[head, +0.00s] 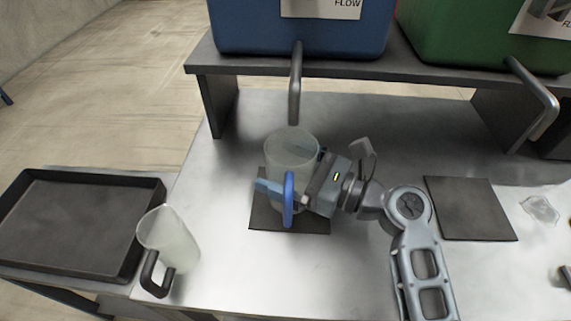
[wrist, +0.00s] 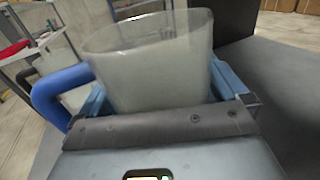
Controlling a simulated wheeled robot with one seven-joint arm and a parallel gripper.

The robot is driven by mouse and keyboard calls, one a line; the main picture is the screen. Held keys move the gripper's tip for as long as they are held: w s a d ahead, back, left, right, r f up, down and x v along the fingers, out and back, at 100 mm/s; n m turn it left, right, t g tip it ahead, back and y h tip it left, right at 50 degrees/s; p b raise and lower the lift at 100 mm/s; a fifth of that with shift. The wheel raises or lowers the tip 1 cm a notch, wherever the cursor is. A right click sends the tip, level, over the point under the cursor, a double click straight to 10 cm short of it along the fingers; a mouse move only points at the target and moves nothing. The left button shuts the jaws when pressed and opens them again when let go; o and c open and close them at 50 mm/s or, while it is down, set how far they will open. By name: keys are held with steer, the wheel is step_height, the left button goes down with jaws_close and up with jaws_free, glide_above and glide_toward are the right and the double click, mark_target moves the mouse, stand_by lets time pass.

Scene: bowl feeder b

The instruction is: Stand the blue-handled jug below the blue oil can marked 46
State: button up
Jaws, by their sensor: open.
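The blue-handled jug (head: 292,152) is a frosted, translucent jug standing upright on a dark square mat (head: 312,222), below the spout (head: 296,85) of the blue oil can (head: 300,32). The can's number is out of view. My gripper (head: 270,190) is open around the jug, with its fingers on either side of the body near the blue handle (head: 289,200). In the wrist view the jug (wrist: 150,65) stands between the blue fingers, its blue handle (wrist: 58,92) to the left. Whether the fingers touch it is unclear.
A green can (head: 480,35) with its own spout (head: 535,95) stands on the shelf (head: 390,75) at right, above another dark mat (head: 470,208). A black-handled jug (head: 170,240) stands at the left table edge, beside a black tray (head: 75,225). A clear crumpled-looking item (head: 541,209) lies far right.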

steer(key=shift+r, duration=0.25)
steer(key=v, duration=1.2)
steer(key=shift+f, duration=0.1)
